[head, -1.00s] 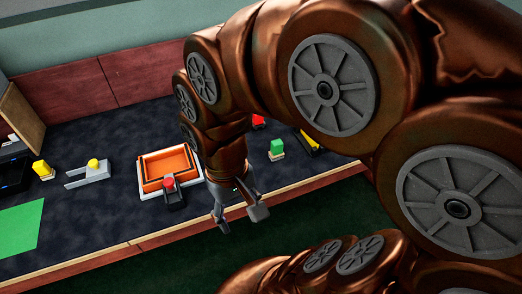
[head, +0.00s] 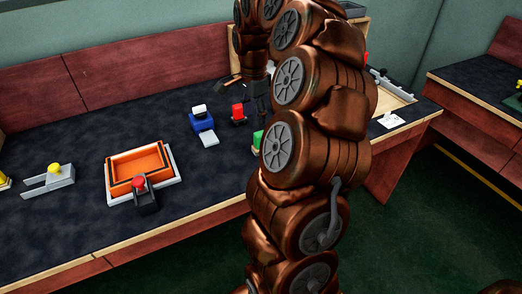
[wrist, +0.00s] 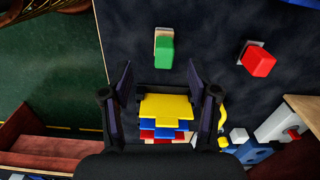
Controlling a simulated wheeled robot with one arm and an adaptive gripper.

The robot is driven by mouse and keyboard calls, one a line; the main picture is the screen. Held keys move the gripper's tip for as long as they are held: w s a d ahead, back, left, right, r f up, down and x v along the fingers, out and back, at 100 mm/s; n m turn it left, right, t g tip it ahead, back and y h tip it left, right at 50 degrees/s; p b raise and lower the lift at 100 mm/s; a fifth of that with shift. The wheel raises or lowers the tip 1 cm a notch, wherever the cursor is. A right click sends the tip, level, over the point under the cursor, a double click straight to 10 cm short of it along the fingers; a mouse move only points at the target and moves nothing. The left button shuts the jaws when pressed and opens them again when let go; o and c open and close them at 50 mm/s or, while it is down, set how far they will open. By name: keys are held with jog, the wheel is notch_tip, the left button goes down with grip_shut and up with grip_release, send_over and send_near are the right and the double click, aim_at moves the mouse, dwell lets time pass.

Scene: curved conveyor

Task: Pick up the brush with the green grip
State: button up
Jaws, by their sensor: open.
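The brush with the green grip (wrist: 164,49) lies on the dark worktop in the wrist view, just ahead of my fingertips, with a pale wooden part at its upper end. In the head view its green grip (head: 257,139) is partly hidden behind my arm. My gripper (wrist: 167,82) is open, with its fingers spread wide and the brush beyond their tips, apart from them. A stack of yellow, blue and red blocks (wrist: 165,106) shows between the fingers; I cannot tell its height.
A red-grip piece (wrist: 258,61) lies right of the brush. Blue and white parts (wrist: 255,150) stand at lower right. In the head view, a blue device (head: 203,124), an orange tray (head: 138,166) and a yellow-knobbed grey piece (head: 50,180) stand left. Bare worktop surrounds the brush.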

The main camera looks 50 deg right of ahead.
aim_at(260, 133)
jog(key=shift+s+d+f+m, duration=0.1)
jog(key=shift+d+f+m, duration=0.25)
jog(key=shift+d, duration=0.3)
jog(key=shift+s+d+f+m, duration=0.1)
jog(key=shift+d+f+m, duration=0.1)
jog(key=shift+d+m, duration=0.3)
jog(key=shift+d+f, duration=0.2)
jog(key=shift+f, duration=0.1)
jog(key=shift+w+a+f, duration=0.1)
jog(key=shift+f, duration=3.5)
grip_shut()
